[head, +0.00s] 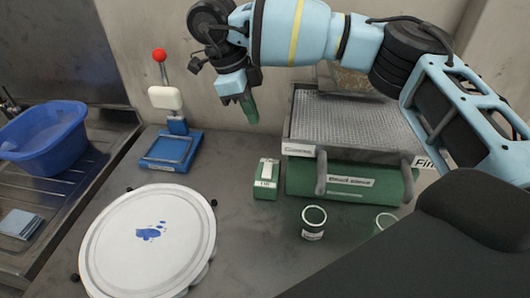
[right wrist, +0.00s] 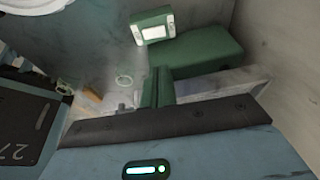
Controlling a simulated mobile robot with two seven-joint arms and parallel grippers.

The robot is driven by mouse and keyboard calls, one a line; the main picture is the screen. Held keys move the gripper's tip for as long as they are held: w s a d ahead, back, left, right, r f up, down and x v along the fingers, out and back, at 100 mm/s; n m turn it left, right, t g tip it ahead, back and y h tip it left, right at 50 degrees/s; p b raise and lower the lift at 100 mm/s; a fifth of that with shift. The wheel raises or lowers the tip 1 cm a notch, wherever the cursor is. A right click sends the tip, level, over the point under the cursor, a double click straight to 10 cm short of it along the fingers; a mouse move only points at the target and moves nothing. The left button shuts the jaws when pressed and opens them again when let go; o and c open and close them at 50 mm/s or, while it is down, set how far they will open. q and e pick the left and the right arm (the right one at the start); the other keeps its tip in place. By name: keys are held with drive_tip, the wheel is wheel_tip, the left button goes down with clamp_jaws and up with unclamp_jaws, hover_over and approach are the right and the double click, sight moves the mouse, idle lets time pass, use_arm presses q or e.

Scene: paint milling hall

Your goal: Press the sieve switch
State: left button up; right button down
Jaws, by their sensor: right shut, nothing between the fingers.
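The sieve switch looks to be the small green box (head: 267,178) with a white labelled top, on the bench just left of the sieve. In the right wrist view a green box with a white plate (right wrist: 153,28) looks like the same switch. The sieve has a grey mesh tray (head: 350,122) over a green base (head: 345,183). My right gripper (head: 250,109) is shut and empty, its green fingers pointing down, above and behind the switch and apart from it. Its fingers also show in the right wrist view (right wrist: 157,87). My left gripper is not in view.
A round white plate with blue smears (head: 150,240) lies front left. A blue stand with a red-knobbed lever (head: 170,150) stands behind it. A blue basin (head: 45,140) sits at far left. Bare bench lies around the switch.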

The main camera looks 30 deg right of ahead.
approach(269, 165)
drive_tip(key=x, duration=0.2)
drive_tip(key=p+x, duration=0.1)
drive_tip(key=x, duration=0.2)
drive_tip(key=shift+s+d+f, duration=0.15)
drive_tip(key=shift+s+f, duration=0.05)
drive_tip(key=shift+s, duration=0.05)
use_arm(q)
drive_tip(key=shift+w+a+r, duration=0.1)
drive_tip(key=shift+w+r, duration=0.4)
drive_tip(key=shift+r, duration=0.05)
use_arm(e)
drive_tip(key=shift+w+f, duration=0.1)
drive_tip(key=shift+f, duration=0.4)
